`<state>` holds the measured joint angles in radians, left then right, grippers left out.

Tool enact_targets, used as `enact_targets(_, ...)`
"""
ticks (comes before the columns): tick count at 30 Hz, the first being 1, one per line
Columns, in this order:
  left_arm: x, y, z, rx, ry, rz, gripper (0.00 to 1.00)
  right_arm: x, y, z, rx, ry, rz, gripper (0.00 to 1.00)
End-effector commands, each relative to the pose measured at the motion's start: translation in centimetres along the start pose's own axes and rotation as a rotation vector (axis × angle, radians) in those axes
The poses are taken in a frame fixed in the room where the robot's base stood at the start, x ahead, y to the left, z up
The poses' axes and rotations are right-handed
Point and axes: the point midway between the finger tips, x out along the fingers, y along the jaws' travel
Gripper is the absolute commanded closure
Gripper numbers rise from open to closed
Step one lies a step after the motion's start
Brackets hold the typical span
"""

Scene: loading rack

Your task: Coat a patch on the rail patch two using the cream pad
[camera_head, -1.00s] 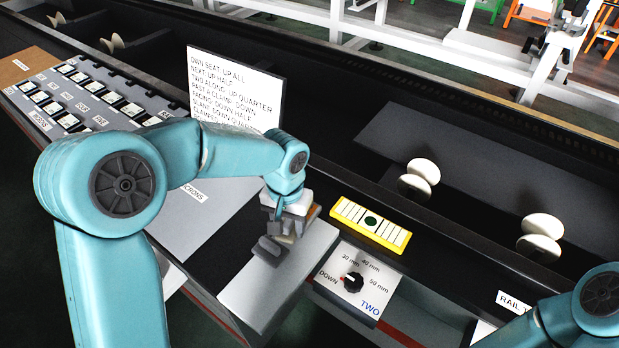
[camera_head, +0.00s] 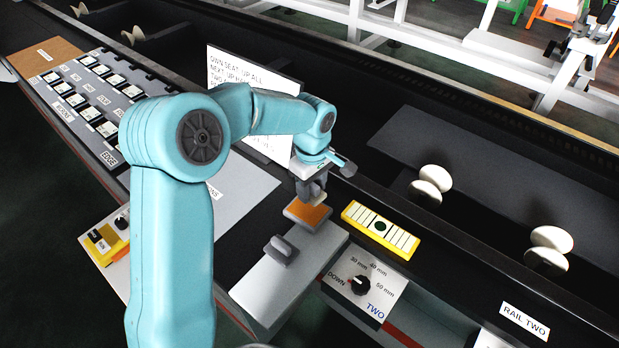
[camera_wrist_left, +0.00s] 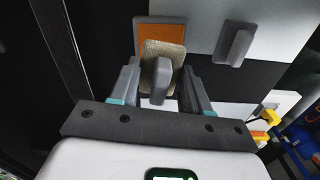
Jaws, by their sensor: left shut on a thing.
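My left gripper (camera_head: 316,196) is shut on the grey handle of the cream pad (camera_head: 320,198). In the left wrist view the cream pad (camera_wrist_left: 165,50) shows between the fingers (camera_wrist_left: 160,88), in front of an orange square in a grey frame (camera_wrist_left: 147,30). In the head view this orange square (camera_head: 305,212) lies at the far end of a grey plate, just below the gripper. I cannot tell whether the pad touches it. A RAIL TWO label (camera_head: 524,321) is at the lower right. My right gripper is not in view.
A second grey handle (camera_head: 283,249) stands on the light grey plate (camera_head: 268,290). A text board (camera_head: 225,68) stands behind my left arm. Cream rounded pieces (camera_head: 433,184) stand farther right.

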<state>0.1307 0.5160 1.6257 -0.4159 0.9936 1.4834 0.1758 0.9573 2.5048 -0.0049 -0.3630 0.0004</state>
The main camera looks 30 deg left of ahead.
Motion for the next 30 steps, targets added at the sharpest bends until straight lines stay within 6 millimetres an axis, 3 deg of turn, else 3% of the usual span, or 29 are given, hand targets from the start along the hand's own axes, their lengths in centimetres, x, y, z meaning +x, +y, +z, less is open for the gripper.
enact_targets(6,0.1,-0.3,-1.3,-0.144,0.001,0.000,0.78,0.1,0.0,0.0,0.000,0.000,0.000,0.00)
enact_targets(21,5.2,-0.1,-1.1,-0.136,0.000,-0.002,0.78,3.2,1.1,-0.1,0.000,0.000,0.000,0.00)
enact_targets(30,5.8,-0.1,-1.1,-0.135,0.001,0.001,0.78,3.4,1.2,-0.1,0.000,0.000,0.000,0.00)
